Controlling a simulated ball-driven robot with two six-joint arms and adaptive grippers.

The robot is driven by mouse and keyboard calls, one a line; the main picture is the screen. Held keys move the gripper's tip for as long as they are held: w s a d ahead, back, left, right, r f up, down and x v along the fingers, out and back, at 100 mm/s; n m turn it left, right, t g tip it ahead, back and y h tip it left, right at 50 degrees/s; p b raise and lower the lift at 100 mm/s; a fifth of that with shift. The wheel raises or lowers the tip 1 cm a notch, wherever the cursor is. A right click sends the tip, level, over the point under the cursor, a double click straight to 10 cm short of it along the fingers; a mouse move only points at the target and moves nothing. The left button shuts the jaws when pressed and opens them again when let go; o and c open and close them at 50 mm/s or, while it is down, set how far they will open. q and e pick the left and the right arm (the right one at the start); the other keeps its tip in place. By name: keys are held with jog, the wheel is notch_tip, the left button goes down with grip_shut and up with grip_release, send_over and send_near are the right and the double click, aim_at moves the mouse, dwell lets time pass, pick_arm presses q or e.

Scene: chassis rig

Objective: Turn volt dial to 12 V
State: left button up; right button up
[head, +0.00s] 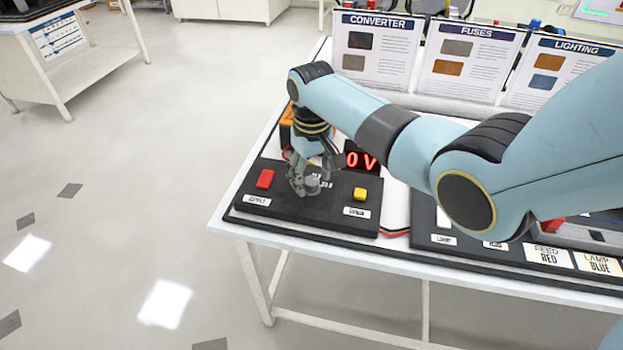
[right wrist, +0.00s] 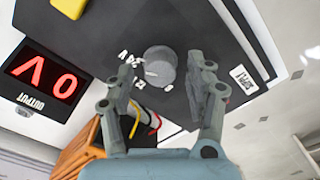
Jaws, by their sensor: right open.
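The volt dial (head: 312,184) is a small grey round knob on the black supply panel (head: 280,205), between a red and a yellow block. In the right wrist view my right gripper (right wrist: 167,75) is open, with one finger on each side of the dial and gaps between. The red display (right wrist: 45,78) reads 0 V, upside down here. My left gripper is out of view.
The red block (head: 265,179) is left of the dial and the yellow block (head: 360,194) right of it. An orange object (head: 287,117) stands behind the panel. Information boards (head: 372,55) line the table's back. My right arm hides much of the table's right side.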

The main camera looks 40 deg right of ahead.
jog(key=shift+f, duration=0.35)
grip_shut()
